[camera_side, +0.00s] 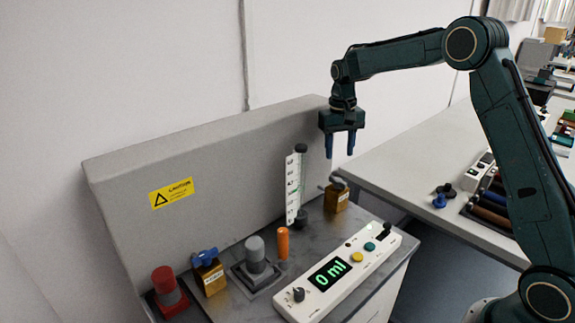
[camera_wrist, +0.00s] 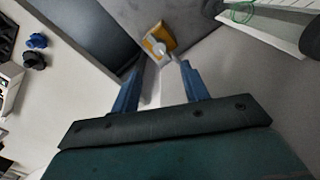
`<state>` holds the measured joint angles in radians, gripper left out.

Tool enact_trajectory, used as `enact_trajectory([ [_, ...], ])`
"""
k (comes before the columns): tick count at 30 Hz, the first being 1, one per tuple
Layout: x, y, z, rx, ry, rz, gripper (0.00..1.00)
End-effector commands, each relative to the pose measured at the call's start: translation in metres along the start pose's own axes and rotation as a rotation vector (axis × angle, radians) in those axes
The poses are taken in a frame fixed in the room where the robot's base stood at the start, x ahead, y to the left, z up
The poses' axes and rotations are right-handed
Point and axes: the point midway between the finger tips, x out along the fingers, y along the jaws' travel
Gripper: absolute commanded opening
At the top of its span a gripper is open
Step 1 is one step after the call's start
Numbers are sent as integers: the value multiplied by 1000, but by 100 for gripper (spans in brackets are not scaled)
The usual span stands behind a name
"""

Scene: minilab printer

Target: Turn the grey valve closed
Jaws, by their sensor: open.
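The grey valve is an orange-brown block (camera_side: 337,201) with a grey handle (camera_side: 338,184) on top, at the far right end of the grey bench. In the wrist view the valve block (camera_wrist: 163,34) with its grey handle (camera_wrist: 160,48) lies just beyond the fingertips, between them in the picture. My gripper (camera_side: 340,150) is open, empty and pointing down, above the valve and apart from it. Its two blue fingers also show in the wrist view (camera_wrist: 161,70).
A graduated tube (camera_side: 293,188) stands left of the valve. An orange cylinder (camera_side: 283,243), a blue-handled valve (camera_side: 207,258), a grey knob (camera_side: 255,249) and a red button (camera_side: 164,280) stand nearer. A white control box (camera_side: 338,277) reads 0 ml. A grey panel (camera_side: 220,170) rises behind.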

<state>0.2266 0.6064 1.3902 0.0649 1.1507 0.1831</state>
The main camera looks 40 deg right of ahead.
Motion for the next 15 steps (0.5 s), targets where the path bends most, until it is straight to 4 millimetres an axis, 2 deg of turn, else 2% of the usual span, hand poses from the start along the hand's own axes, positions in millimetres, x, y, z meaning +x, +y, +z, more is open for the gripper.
enact_trajectory([
  [9, 50, 0, 1, 2, -4, 1, 45],
  [15, 77, 0, 1, 1, -3, 1, 45],
])
